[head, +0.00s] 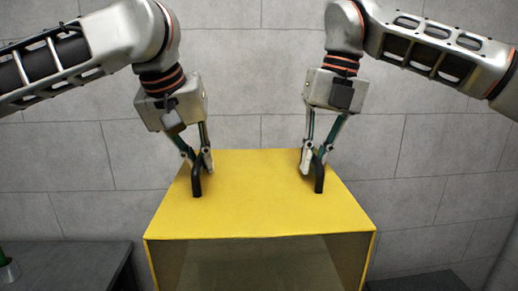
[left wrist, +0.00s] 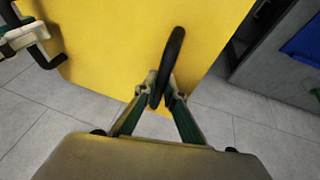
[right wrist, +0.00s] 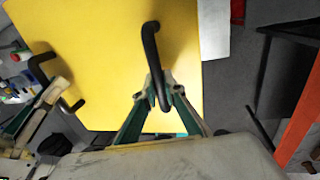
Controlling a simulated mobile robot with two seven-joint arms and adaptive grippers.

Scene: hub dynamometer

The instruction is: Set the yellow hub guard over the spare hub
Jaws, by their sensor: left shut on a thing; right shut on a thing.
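The yellow hub guard (head: 262,212) is a box with an open front, held up in the middle of the head view. It has two black handles on its top. My left gripper (head: 201,168) is shut on the left handle (head: 197,184); the left wrist view shows that handle (left wrist: 172,60) between the fingers. My right gripper (head: 313,168) is shut on the right handle (head: 319,181), which also shows in the right wrist view (right wrist: 151,45). The guard looks roughly level. I cannot make out the spare hub in any view.
A dark grey surface (head: 75,262) stands at the lower left, with a small green-topped item (head: 8,268) at its edge. A grey tiled wall (head: 260,60) is behind. The right wrist view shows several small items (right wrist: 22,85) at left and an orange-red panel (right wrist: 300,115) at right.

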